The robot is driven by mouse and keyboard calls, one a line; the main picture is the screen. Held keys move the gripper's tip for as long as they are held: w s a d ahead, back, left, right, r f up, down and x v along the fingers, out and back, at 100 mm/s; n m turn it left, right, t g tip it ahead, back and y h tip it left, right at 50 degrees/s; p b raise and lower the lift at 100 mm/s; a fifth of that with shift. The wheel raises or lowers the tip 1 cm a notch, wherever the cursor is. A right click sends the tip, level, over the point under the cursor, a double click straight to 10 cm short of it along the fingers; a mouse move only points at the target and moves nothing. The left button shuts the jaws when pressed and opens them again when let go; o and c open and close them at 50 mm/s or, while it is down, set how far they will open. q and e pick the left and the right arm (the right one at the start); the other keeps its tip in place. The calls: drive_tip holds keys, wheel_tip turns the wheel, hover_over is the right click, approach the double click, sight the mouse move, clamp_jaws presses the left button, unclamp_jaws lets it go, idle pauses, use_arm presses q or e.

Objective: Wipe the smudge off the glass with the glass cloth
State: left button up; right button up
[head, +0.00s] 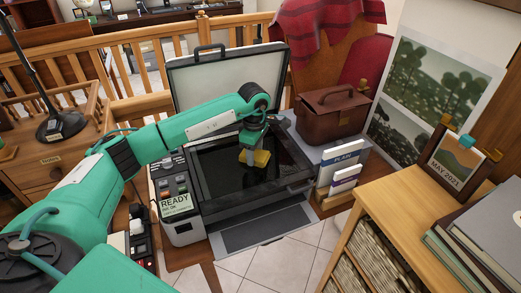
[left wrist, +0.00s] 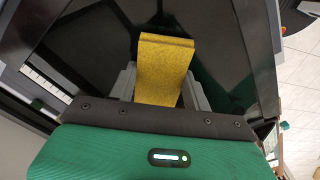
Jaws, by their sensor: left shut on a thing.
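My left gripper (head: 251,148) reaches in from the left over the scanner and is shut on the yellow glass cloth (head: 261,158). In the left wrist view the cloth (left wrist: 163,70) stands out between the two grey fingers, over the dark glass (left wrist: 95,45). The scanner's lid is up, and its dark glass (head: 222,176) lies open below the gripper. I cannot tell whether the cloth touches the glass. I cannot make out a smudge in either view. My right gripper is not in view.
The raised scanner lid (head: 228,78) stands behind the glass. A control panel (head: 176,195) reading READY is at its left. A brown leather bag (head: 333,113) and upright PLAN booklets (head: 343,164) stand to the right. A wooden shelf (head: 400,190) is at front right.

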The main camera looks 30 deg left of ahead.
sight(244, 157)
use_arm(q)
drive_tip(key=shift+s+a, duration=1.2)
drive_tip(key=shift+s, duration=0.2)
drive_tip(key=shift+s+a, duration=0.85)
drive_tip(key=shift+s, duration=0.15)
drive_tip(key=shift+r+p, duration=0.35)
drive_tip(key=shift+r, duration=0.35)
drive_tip(key=shift+r+p, duration=1.2)
drive_tip(key=shift+r, duration=1.6)
